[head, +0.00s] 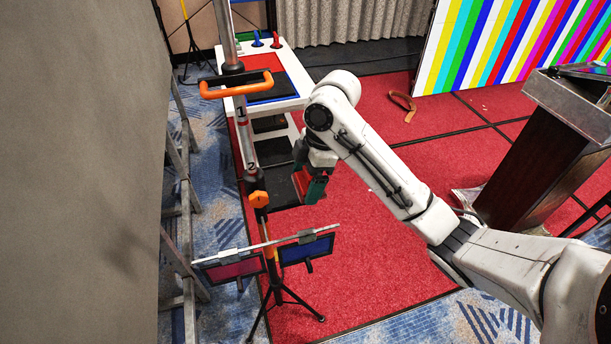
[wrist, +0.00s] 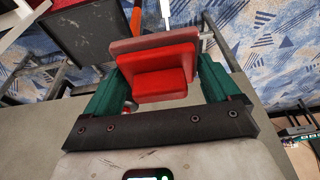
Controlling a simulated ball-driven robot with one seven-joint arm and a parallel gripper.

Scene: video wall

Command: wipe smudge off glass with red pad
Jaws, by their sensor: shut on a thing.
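My gripper (head: 311,187) hangs at the end of my arm near the middle of the head view, right of the upright pole. Its green fingers (wrist: 160,82) show in the wrist view, shut on the red pad (wrist: 160,86) from both sides. The pad also shows as a small red patch in the head view (head: 301,180). A large grey panel (head: 85,120) fills the left of the head view, with a faint dark patch (head: 122,258) low on it. I cannot tell whether this is the smudge. The pad is apart from the panel.
A pole with an orange handle (head: 236,85) stands between my gripper and the panel. A tripod (head: 270,285) holds two small screens in front. A white table (head: 275,60) stands behind. A dark lectern (head: 540,145) and a striped screen (head: 510,45) are at right. Red carpet lies open between.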

